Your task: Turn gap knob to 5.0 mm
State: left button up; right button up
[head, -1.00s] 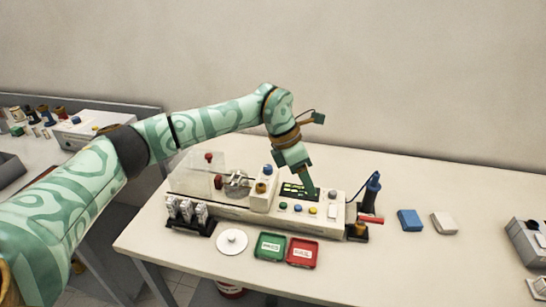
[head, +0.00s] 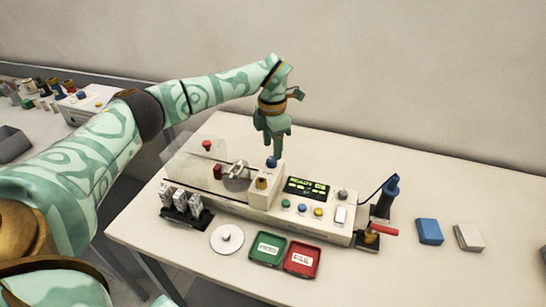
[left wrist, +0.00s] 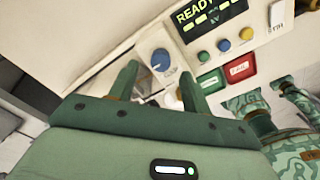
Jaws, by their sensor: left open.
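The gap knob, a round blue knob (head: 271,163) with a pointer line, sits on a raised white block of the test device. In the left wrist view the blue knob (left wrist: 161,60) lies just beyond and between my fingertips, with small print beside it. My left gripper (head: 277,153) points down above this block. It is open, and its two green fingers also show in the left wrist view (left wrist: 158,75), apart from the knob. I cannot read the gap value. The display (head: 307,187) reads READY in green. My right gripper is not in view.
The device panel has a grey knob (head: 343,194) and several coloured buttons. A clear cover (head: 195,150) stands left of the block. Green (head: 267,248) and red (head: 301,258) trays lie in front. A blue probe (head: 385,196) stands at right.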

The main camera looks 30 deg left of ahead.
aim_at(272, 159)
pick_arm(q)
jog(key=f, duration=0.3)
jog(key=shift+s, duration=0.2)
jog(key=shift+w+f, duration=0.15)
jog(key=shift+f, duration=0.4)
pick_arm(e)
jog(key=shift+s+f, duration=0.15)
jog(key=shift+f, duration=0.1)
pick_arm(q)
jog(key=c, duration=1)
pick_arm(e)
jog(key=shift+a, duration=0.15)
pick_arm(q)
jog(key=shift+r, duration=0.1)
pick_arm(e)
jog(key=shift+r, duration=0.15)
